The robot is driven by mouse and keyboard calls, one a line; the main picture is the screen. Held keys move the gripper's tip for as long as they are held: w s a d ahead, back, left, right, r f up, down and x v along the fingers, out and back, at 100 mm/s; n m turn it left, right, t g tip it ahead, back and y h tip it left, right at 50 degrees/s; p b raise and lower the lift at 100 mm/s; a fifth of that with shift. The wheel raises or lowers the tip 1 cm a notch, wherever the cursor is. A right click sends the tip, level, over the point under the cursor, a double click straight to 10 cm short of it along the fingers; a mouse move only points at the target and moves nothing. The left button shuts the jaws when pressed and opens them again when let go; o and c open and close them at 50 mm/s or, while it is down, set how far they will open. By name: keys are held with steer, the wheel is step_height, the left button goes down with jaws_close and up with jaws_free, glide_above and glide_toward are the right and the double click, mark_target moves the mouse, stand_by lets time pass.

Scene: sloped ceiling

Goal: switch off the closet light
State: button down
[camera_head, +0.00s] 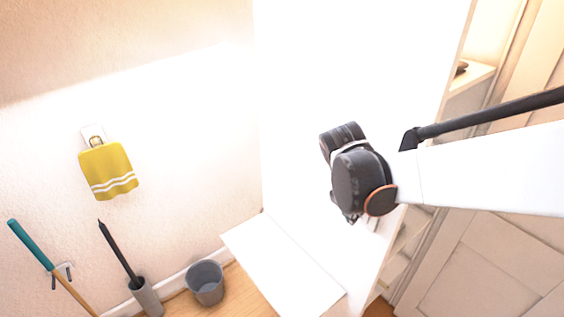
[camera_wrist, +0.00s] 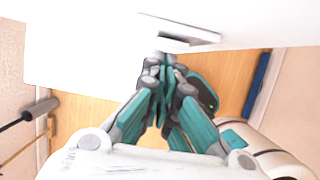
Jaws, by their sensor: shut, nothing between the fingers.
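In the wrist view, a small white plate with a grey part (camera_wrist: 190,34) juts from a white panel. It looks like a light switch, but its on or off position cannot be told. My gripper (camera_wrist: 166,64) has its teal and grey fingers shut and empty, with the tips just below this plate; whether they touch it cannot be told. In the head view, my gripper (camera_head: 350,216) is in front of the tall white panel (camera_head: 340,60), partly hidden by my own wrist. A pale bit of what may be the plate shows beside it.
A white ledge (camera_head: 285,262) juts out low at the panel's foot. A grey bin (camera_head: 205,283), a grey holder with a black-handled tool (camera_head: 149,298) and a teal-handled stick (camera_head: 30,243) stand left. A yellow towel (camera_head: 108,170) hangs on the wall. Lit shelves (camera_head: 470,78) are at right.

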steer(key=shift+w+d, duration=0.1)
steer(key=shift+w+d+r, duration=0.2)
steer(key=shift+d, duration=0.1)
stand_by(0.3)
steer(key=shift+s+r+p, duration=0.15)
steer(key=shift+r+p, duration=0.4)
steer(key=shift+r, duration=0.25)
steer(key=shift+a, duration=0.15)
